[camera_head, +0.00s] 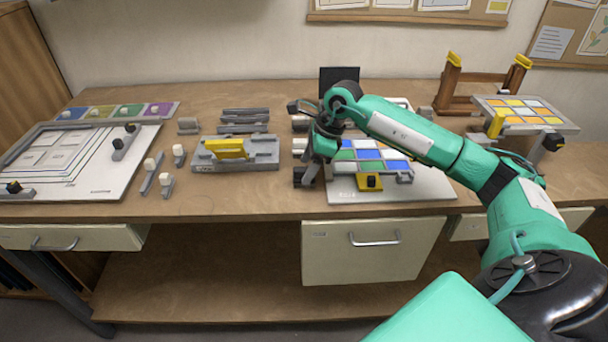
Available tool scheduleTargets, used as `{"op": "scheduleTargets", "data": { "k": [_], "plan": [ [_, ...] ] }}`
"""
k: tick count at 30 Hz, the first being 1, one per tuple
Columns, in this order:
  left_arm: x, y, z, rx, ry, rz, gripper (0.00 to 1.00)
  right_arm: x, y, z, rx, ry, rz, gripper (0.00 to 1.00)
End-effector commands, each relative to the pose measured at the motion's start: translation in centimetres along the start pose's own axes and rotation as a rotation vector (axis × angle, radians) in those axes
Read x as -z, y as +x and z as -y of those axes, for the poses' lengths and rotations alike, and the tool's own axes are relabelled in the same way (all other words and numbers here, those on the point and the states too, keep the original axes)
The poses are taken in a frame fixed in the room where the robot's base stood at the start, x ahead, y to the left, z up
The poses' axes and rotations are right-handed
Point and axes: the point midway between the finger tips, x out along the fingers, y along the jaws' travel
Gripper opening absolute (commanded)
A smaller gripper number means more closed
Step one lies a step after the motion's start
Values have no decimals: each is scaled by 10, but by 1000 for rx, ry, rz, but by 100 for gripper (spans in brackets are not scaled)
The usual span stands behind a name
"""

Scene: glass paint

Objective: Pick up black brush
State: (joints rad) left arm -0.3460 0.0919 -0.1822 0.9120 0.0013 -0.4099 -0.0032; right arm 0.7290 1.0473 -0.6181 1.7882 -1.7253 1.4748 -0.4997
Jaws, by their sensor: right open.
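My right gripper (312,165) is low over the middle of the table, at the left edge of the coloured glass panel (368,154). It is open. Its fingertips are small and partly merge with dark and grey parts beside them, so I cannot tell whether they touch anything. No black brush is clearly recognisable. A grey holder with black knobs (124,142) lies on the white board at left, and another black-topped piece (15,188) sits at that board's front left corner. Both are well away from my right gripper. My left gripper is not in view.
A grey fixture with a yellow block (226,150) stands left of my right gripper. Small white-topped pieces (150,165) stand between it and the white board (85,185). A tilted colour-tile stand (568,127) is at right. The front table strip is mostly clear.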

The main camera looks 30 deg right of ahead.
Motion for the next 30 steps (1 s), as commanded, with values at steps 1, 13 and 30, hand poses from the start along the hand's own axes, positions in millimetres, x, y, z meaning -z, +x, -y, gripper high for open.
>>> {"op": "scheduleTargets", "data": {
  "k": [1,13,30],
  "plan": [
    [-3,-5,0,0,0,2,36,-2,6,0,-4,0,0,64],
    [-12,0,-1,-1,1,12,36,-1,29,1,0,-1,1,60],
    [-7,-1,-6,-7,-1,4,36,-2,26,1,1,-1,2,14]
  ]
}}
